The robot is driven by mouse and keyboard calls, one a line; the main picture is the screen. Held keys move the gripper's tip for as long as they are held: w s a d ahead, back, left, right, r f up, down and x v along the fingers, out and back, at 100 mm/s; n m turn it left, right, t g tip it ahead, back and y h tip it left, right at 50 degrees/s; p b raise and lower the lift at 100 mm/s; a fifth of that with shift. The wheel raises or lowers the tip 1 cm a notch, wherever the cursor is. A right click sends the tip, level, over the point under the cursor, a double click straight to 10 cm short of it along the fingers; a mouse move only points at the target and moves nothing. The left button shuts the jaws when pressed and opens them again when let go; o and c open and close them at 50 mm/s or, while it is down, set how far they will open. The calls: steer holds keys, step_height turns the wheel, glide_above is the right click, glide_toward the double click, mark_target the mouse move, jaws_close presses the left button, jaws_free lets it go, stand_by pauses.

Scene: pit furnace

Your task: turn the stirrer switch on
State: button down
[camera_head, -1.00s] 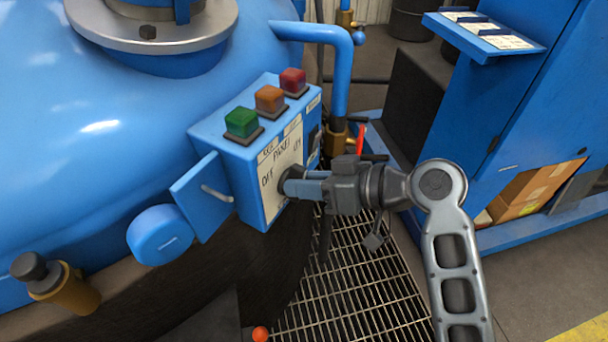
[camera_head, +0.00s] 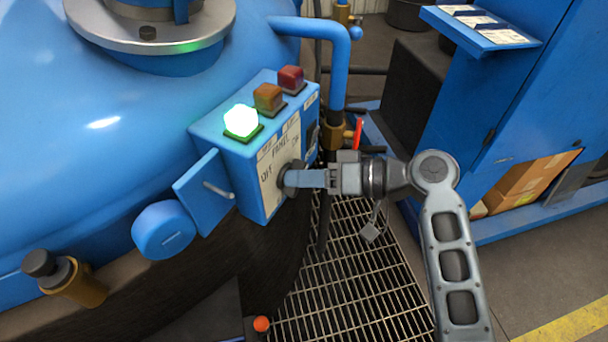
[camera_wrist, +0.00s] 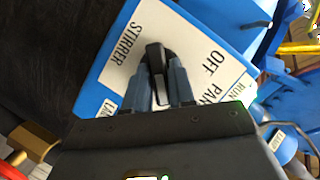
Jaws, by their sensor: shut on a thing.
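The stirrer switch is a black rotary knob (camera_wrist: 156,60) on a white plate (camera_wrist: 206,22) marked STIRRER and OFF in the wrist view. My gripper (camera_wrist: 160,88) is shut on the knob, with one blue-grey finger on each side of it. In the head view, my gripper (camera_head: 300,178) reaches the front of the blue switch box (camera_head: 235,165) from the right. The knob is mostly hidden there by the fingers. The green lamp (camera_head: 241,121) on top of the box is brightly lit. The orange lamp (camera_head: 269,97) and red lamp (camera_head: 291,78) are unlit.
A blue flap (camera_head: 204,193) stands open at the box's left side. A blue pipe (camera_head: 338,75) rises behind the box. A red-handled valve (camera_head: 358,135) is close behind my gripper. A metal grating (camera_head: 345,270) lies below, and a blue cabinet (camera_head: 520,95) stands at right.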

steer(key=shift+f, duration=0.1)
steer(key=c, duration=1)
jaws_free()
steer(key=shift+c, duration=0.2)
steer(key=shift+d, duration=0.1)
steer(key=v, duration=0.7)
steer(key=shift+d+b, duration=0.25)
steer(key=shift+b, duration=0.1)
